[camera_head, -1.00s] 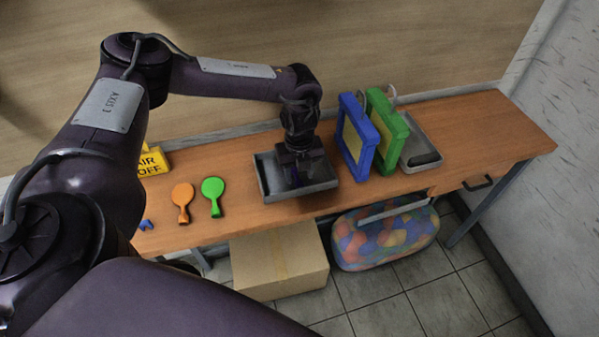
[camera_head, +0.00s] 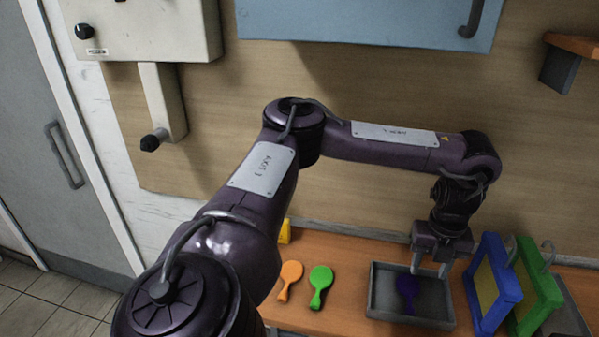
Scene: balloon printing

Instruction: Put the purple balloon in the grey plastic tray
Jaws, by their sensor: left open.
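The purple balloon (camera_head: 407,290) lies inside the grey plastic tray (camera_head: 376,298) on the wooden table. It is flat and dark purple, with its round part toward the back. My left gripper (camera_head: 430,270) is open and empty, above the back right part of the tray, its fingers pointing down. The fingers are apart from the balloon, just to its right. My right gripper is not in view.
An orange balloon (camera_head: 290,276) and a green balloon (camera_head: 321,281) lie on the table (camera_head: 345,313) left of the tray. A blue frame (camera_head: 500,285) and a green frame (camera_head: 536,285) stand close to its right. A yellow block (camera_head: 284,231) is partly hidden by my arm.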

